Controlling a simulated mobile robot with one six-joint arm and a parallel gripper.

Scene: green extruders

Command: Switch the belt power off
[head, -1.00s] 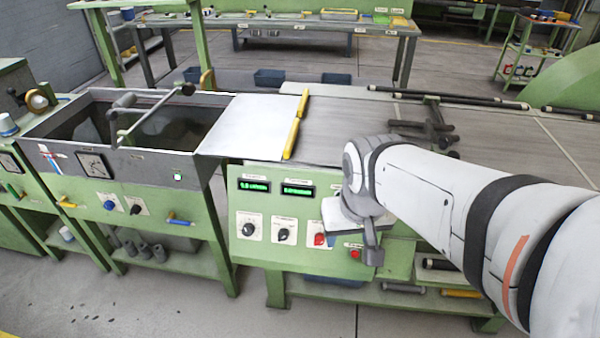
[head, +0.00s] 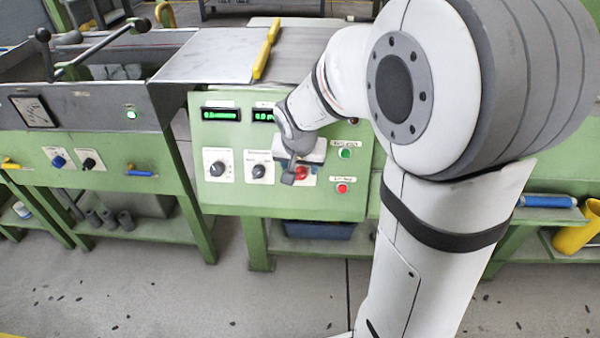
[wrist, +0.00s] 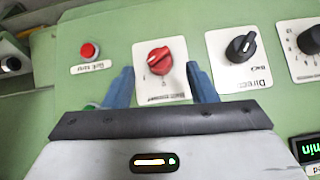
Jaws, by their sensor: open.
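The red rotary knob on a white label plate is on the green control panel (head: 225,195). In the wrist view the red knob (wrist: 159,60) sits between and beyond my two blue fingertips, its pointer slanting toward the lower left. The plate's small lettering is too blurred to read surely. My gripper (wrist: 163,85) is open, with one finger on each side of the knob; I cannot tell whether they touch it. In the head view the red knob (head: 301,172) is partly hidden by my gripper (head: 288,172).
A black knob (wrist: 241,46) is beside the red one. A red button (wrist: 90,51) is on its other side. In the head view a green button (head: 345,153) is up and right. Two green displays (head: 221,114) are above. A yellow bar (head: 266,50) lies along the belt edge.

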